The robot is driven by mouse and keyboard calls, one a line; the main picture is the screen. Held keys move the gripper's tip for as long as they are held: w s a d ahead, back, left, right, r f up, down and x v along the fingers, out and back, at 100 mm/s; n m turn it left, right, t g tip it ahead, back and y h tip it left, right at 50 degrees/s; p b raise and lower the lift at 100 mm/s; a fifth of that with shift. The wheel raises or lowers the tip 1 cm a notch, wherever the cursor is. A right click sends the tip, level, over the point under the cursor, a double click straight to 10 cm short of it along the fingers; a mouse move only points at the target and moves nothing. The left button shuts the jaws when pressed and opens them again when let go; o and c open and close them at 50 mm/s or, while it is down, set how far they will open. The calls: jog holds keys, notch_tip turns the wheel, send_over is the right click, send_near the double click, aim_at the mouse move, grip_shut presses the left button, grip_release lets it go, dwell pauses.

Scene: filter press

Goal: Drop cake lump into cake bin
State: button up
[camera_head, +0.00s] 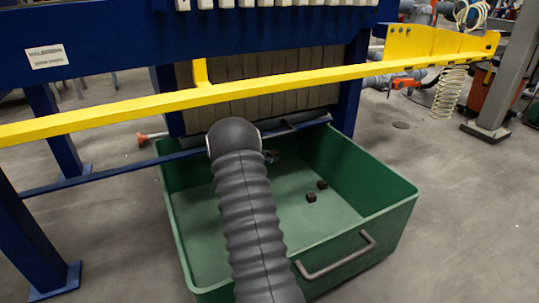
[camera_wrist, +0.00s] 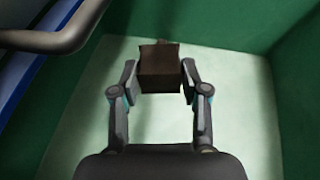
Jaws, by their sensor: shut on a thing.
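The cake bin (camera_head: 386,205) is a large open green bin on the floor, with a metal handle on its front wall. Two small dark cake lumps (camera_head: 311,197) lie on its floor right of the middle. In the wrist view my gripper (camera_wrist: 159,78) is shut on a brown, block-like cake lump (camera_wrist: 159,68), one finger on each side. The bin's pale green floor and green walls (camera_wrist: 225,22) show behind and around it. In the head view my arm hides most of my gripper and the held lump. I cannot tell the lump's exact height above the floor.
A yellow bar (camera_head: 290,84) crosses above the bin's back. A blue rail (camera_head: 110,172) with a metal part runs near the bin's back left edge. The bin's right side is clear.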

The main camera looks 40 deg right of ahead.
jog(key=shift+f, duration=0.6)
jog(key=o, duration=1.3)
jog(key=v, duration=1.2)
jog(key=shift+a, duration=0.1)
